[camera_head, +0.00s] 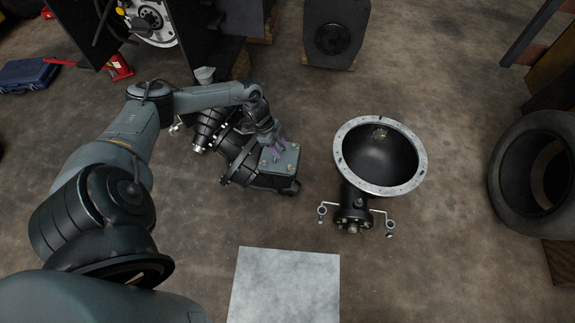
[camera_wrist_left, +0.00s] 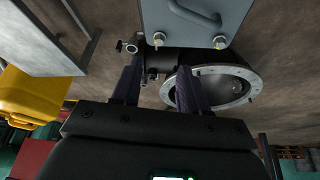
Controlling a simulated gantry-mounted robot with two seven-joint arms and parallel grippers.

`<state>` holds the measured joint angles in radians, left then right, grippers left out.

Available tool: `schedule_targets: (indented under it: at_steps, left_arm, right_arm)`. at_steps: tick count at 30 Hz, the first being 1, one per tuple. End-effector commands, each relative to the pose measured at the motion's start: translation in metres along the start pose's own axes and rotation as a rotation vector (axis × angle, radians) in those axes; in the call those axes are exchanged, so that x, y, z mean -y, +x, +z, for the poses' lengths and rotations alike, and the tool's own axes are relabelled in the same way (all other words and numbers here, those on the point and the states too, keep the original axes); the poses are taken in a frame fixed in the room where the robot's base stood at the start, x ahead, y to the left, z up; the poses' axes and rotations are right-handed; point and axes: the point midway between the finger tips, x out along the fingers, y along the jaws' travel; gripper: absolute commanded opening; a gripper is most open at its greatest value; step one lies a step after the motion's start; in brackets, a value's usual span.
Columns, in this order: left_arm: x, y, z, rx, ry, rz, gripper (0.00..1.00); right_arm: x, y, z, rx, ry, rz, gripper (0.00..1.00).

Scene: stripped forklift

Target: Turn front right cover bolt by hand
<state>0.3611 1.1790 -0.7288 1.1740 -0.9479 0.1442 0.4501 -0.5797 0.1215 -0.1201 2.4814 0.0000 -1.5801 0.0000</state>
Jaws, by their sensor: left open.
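The grey cover plate (camera_head: 287,164) sits on a black gear housing (camera_head: 240,165) in the middle of the floor. It carries a handle and brass-coloured corner bolts. In the left wrist view, the cover (camera_wrist_left: 205,35) fills the top, with one bolt (camera_wrist_left: 158,40) near its left corner and another bolt (camera_wrist_left: 221,42) near its right corner. My left gripper (camera_head: 277,145) is over the cover. It is open and empty; in the wrist view its fingertips (camera_wrist_left: 160,64) lie on either side of the left bolt's line. Contact with the bolt cannot be told. My right gripper is out of view.
A black bell-shaped housing with a metal rim (camera_head: 420,165) stands right of the cover. A pale flat-topped block (camera_head: 285,285) is in front. A tyre (camera_head: 505,170) lies at the right. A yellow case (camera_wrist_left: 30,95) shows in the wrist view. Floor between is clear.

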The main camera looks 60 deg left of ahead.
Motion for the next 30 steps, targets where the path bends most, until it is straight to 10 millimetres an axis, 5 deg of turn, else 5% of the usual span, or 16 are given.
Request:
schedule_targets:
  at_steps: [15, 30]
  left_arm:
    - [-0.001, 0.081, 0.002, 0.0, 0.0, 0.001, 0.44]
    - [-0.001, 0.093, 0.0, 0.002, 0.0, 0.001, 0.44]
  right_arm:
    - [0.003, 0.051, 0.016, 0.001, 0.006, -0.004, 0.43]
    - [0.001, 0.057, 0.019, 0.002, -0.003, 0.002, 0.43]
